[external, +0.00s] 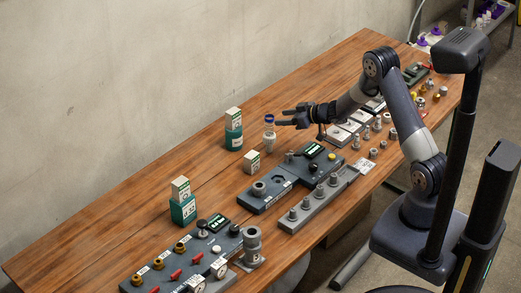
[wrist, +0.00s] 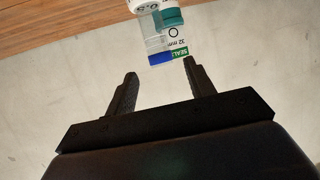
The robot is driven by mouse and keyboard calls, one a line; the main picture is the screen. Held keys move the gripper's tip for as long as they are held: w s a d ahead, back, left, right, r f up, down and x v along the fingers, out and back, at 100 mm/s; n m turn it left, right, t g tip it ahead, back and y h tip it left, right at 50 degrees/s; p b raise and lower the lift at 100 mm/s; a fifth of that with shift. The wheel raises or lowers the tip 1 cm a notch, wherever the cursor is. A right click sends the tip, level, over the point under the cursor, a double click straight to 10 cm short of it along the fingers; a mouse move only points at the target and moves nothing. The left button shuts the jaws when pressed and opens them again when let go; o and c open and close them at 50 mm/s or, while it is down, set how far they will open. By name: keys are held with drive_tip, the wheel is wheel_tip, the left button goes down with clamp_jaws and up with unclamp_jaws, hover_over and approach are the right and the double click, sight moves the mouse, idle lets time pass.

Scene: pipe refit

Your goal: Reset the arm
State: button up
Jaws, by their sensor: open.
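My gripper (external: 279,117) reaches to the left over the table, its two fingers apart and nothing between them. In the wrist view my gripper (wrist: 158,80) also shows open and empty. A small clear container with a blue cap (external: 269,118) stands upright just left of the fingertips, apart from them as far as I can tell. In the wrist view its blue end (wrist: 160,57) lies just beyond the fingers. My arm (external: 375,85) is bent at the elbow and stretched out over the table.
On the wooden table (external: 130,215) stand teal-and-white boxes (external: 233,130), a small white box (external: 252,162), a dark fixture (external: 268,188) and a grey rack with several fittings (external: 318,205). A panel with gauges and valves (external: 180,262) is at the front. The left table edge is clear.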

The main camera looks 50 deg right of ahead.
sight(266, 119)
drive_tip(key=p+x, duration=0.1)
drive_tip(key=x, duration=0.7)
drive_tip(key=shift+w+f+p, duration=0.1)
drive_tip(key=shift+w+p, duration=0.1)
drive_tip(key=shift+p, duration=0.1)
drive_tip(key=shift+w+a+f, duration=0.1)
drive_tip(key=shift+w+f, duration=0.1)
drive_tip(key=shift+f, duration=0.15)
drive_tip(key=shift+r, duration=0.3)
